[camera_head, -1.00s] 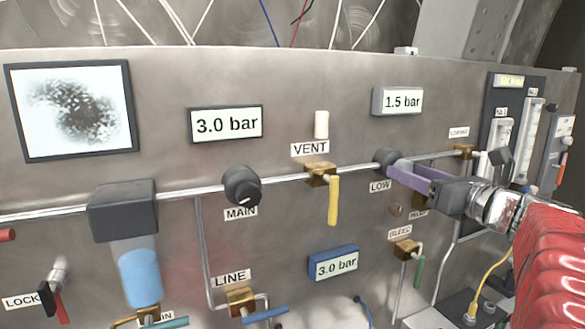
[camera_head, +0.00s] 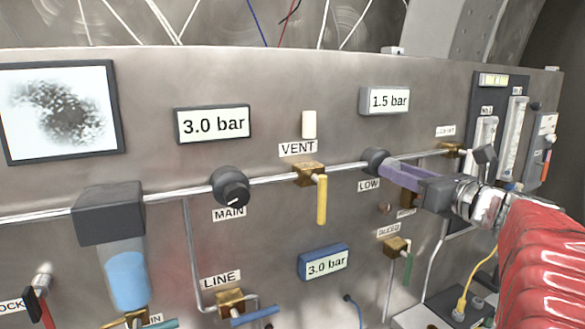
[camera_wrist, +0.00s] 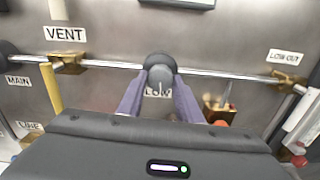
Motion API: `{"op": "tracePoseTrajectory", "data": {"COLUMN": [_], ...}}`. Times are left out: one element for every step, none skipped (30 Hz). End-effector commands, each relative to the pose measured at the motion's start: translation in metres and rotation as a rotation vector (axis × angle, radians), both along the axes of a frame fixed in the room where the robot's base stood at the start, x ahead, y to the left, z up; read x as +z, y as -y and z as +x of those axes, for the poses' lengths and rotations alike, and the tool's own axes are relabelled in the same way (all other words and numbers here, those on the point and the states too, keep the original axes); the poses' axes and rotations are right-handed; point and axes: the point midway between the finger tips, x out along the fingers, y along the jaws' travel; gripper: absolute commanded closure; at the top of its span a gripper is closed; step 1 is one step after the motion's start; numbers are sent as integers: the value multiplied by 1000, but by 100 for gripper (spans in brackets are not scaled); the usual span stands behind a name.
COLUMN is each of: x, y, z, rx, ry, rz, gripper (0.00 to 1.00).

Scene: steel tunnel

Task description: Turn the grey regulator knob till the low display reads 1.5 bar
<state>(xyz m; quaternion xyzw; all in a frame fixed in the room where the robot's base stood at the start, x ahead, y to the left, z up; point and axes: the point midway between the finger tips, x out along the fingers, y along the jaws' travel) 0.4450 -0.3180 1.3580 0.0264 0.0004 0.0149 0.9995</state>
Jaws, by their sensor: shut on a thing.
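The grey regulator knob (camera_head: 374,158) marked LOW sits on the steel pipe, and it also shows in the wrist view (camera_wrist: 159,66). My gripper (camera_head: 392,168) reaches it from the right, with its purple fingers shut on the knob's sides; the wrist view shows the fingertips (camera_wrist: 159,82) on either side of it. The low display (camera_head: 385,101), a grey box above the knob, reads 1.5 bar. The LOW label is partly hidden by the fingers in the wrist view.
The black MAIN knob (camera_head: 230,187) and yellow VENT lever (camera_head: 321,200) are to the left. The main display (camera_head: 212,124) and the blue display (camera_head: 324,262) both read 3.0 bar. A brass BLEED valve (camera_head: 396,246) lies below my gripper. Flow tubes (camera_head: 513,140) stand at the right.

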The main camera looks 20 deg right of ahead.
Motion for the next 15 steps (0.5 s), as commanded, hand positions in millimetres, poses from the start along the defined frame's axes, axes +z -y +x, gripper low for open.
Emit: {"op": "tracePoseTrajectory", "data": {"x": [0, 0, 0, 0, 0, 0, 0, 0, 0, 0, 0, 0, 0, 0, 0], "y": [0, 0, 0, 0, 0, 0, 0, 0, 0, 0, 0, 0, 0, 0, 0], "z": [0, 0, 0, 0, 0, 0, 0, 0, 0, 0, 0, 0, 0, 0, 0], "rx": [0, 0, 0, 0, 0, 0, 0, 0, 0, 0, 0, 0, 0, 0, 0], "ry": [0, 0, 0, 0, 0, 0, 0, 0, 0, 0, 0, 0, 0, 0, 0], "rz": [-10, -13, -14, -14, -13, -13, -13, -13, -13, -13, -13, -13, -13, -13, -13], "gripper": [90, 90, 90, 90, 90, 90, 90, 90, 66, 64, 62, 59, 57, 55, 52]}}
